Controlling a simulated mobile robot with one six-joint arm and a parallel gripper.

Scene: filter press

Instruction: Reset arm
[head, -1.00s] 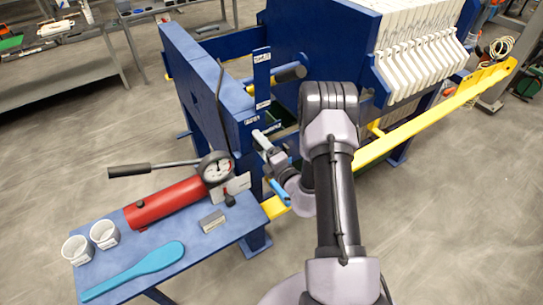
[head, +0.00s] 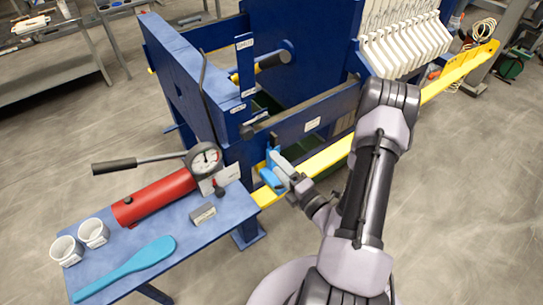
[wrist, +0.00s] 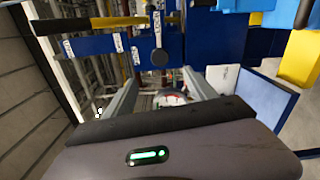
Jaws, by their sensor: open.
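My gripper (wrist: 160,78) is open, with its two grey fingers apart and nothing between them in the wrist view. In the head view, the end of my arm (head: 284,168) is beside the near end of the blue filter press (head: 180,75), above the yellow rail (head: 325,158). The fingers are small there and hard to make out. The wrist view shows the round pressure gauge (wrist: 170,99) beyond the fingers and a dark round knob (wrist: 160,57) above them. A light-blue part (head: 271,178) shows by the end of my arm; I cannot tell what it belongs to.
A blue side table (head: 182,227) at lower left carries a red hand pump (head: 155,197) with a gauge, two white cups (head: 93,232), a light-blue paddle (head: 128,268) and a small grey block (head: 203,214). White filter plates (head: 400,45) hang at the back.

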